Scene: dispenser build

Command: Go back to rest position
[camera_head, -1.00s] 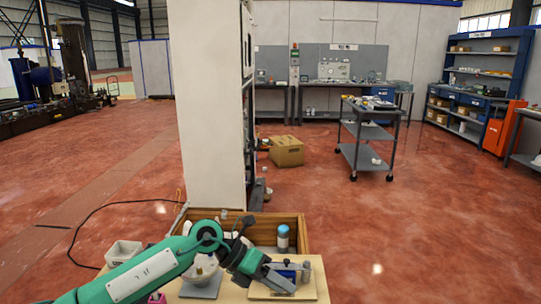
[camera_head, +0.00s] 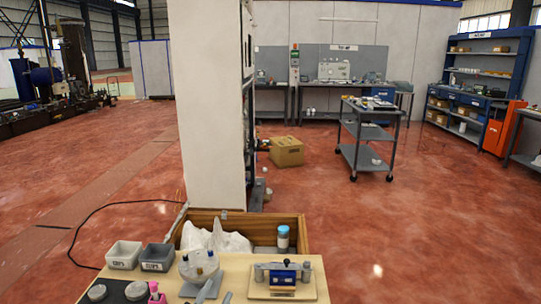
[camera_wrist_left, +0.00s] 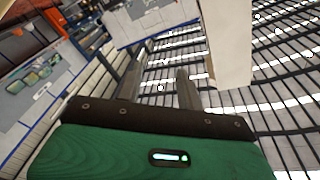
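My left gripper (camera_wrist_left: 161,64) shows from behind in the left wrist view, its two grey fingers apart with nothing between them. On the bench stand a round white-and-grey dispenser-like device (camera_head: 198,266) and a blue-and-grey fixture (camera_head: 284,274) on a wooden board. My right gripper is not in view.
A white bin (camera_head: 124,254) and a grey bin (camera_head: 157,257) sit at the bench's left. A wooden crate (camera_head: 292,222) behind holds a white bag (camera_head: 215,240) and a blue-capped bottle (camera_head: 283,237). A pale pillar (camera_head: 208,110) stands behind the crate.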

